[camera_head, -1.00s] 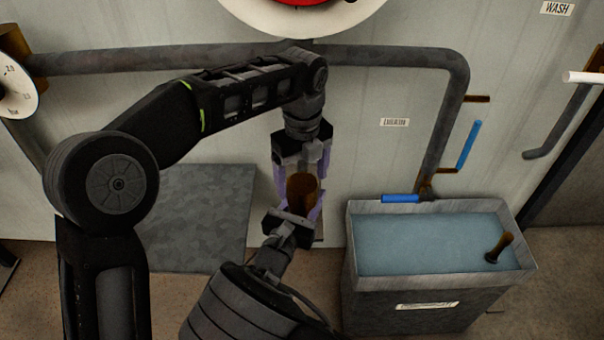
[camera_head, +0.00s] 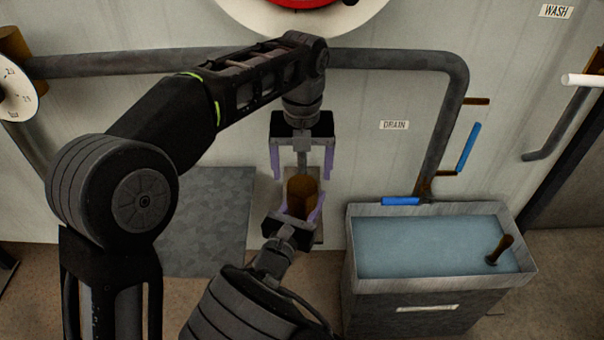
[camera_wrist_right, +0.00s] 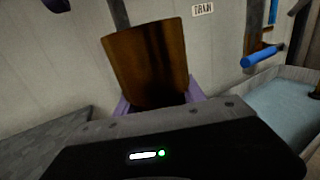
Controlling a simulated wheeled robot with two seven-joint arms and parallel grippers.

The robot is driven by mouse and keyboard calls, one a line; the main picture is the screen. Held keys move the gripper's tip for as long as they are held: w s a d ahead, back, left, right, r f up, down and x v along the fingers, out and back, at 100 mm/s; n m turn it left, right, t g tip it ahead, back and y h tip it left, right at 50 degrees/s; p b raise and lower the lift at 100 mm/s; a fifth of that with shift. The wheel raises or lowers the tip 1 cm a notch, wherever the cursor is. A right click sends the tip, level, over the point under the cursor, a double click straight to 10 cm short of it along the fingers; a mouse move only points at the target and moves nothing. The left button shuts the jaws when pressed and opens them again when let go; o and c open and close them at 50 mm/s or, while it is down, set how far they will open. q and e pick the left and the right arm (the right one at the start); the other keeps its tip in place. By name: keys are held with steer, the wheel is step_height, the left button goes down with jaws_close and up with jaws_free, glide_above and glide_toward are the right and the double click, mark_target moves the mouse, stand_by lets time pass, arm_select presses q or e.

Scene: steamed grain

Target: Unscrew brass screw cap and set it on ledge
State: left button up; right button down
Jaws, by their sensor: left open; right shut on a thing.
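A brown, brass-toned cylinder (camera_head: 302,191) stands below the wall pipe in the head view. I cannot tell for sure whether it is the screw cap or a part that bears it. It fills the middle of the right wrist view (camera_wrist_right: 148,65), slightly tilted. My right gripper (camera_head: 301,212) is shut on its lower part, a purple finger on each side. My left gripper (camera_head: 304,174) is open and empty above and behind the cylinder, its fingers pointing down and spread wide. A grey upright piece shows between them. I cannot make out the ledge for certain.
A grey metal tank (camera_head: 428,285) of water stands at the right, with a brown-handled tool (camera_head: 499,249) in it. A pipe (camera_head: 445,120) with blue-handled levers (camera_head: 467,147) rises behind. A grey plate (camera_head: 208,225) is at the left. A DRAIN label (camera_head: 394,125) is on the wall.

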mark_target(302, 185)
arm_select(q)
steer(key=shift+f, duration=0.1)
steer(key=shift+a+f, duration=0.1)
steer(key=shift+f, duration=3.8)
